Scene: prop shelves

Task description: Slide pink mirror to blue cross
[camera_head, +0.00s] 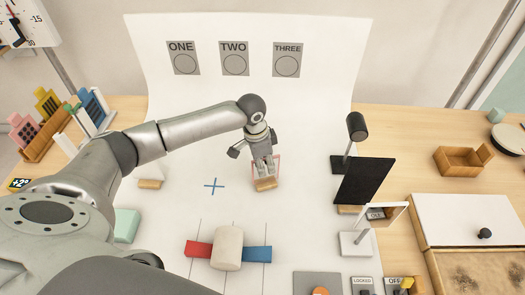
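The pink mirror stands upright on a small wooden base (266,184); thin pink edges of its frame (279,166) show beside my fingers. The blue cross (214,186) is marked on the white sheet to the left of the mirror, with bare sheet between them. My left gripper (263,169) points down at the mirror, its fingers overlapping the frame in this view. The fingers hide much of the mirror, and I cannot tell whether they are closed on it. My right gripper is not in view.
A pale piece on a wooden base (150,184) stands left of the cross. A black panel (364,181) and a white-framed piece (383,215) stand to the right. A cream cylinder (227,248) lies on a red and blue bar in front.

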